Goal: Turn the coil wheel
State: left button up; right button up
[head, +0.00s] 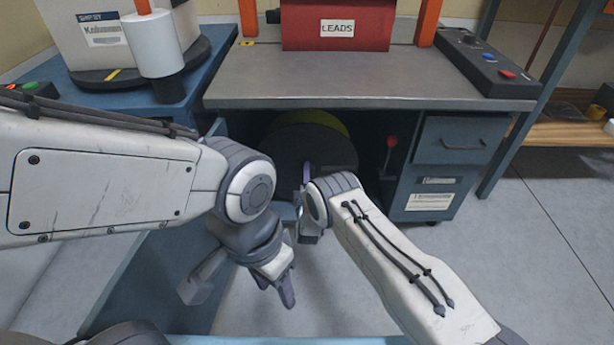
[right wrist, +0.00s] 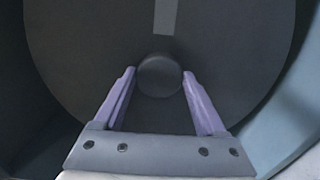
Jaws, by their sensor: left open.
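The coil wheel (head: 325,145) is a dark disc with a yellow rim in the recess under the bench. In the right wrist view its dark face (right wrist: 80,50) fills the picture, with a pale stripe above a round knob (right wrist: 160,76). In the head view the right gripper (head: 304,180) points into the recess and hides part of the wheel. My left gripper (head: 238,284) is open, empty and low in front of the bench.
A red LEADS box (head: 338,25) and a control box with buttons (head: 475,60) stand on the grey bench top (head: 350,80). A red-knobbed lever (head: 390,150) and a drawer cabinet (head: 440,170) are right of the wheel. The floor at right is clear.

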jog(key=shift+o, duration=1.4)
jog(key=shift+s, duration=0.1)
jog(key=s+p, duration=0.5)
jog(key=s, duration=0.5)
jog(key=shift+s, duration=0.15)
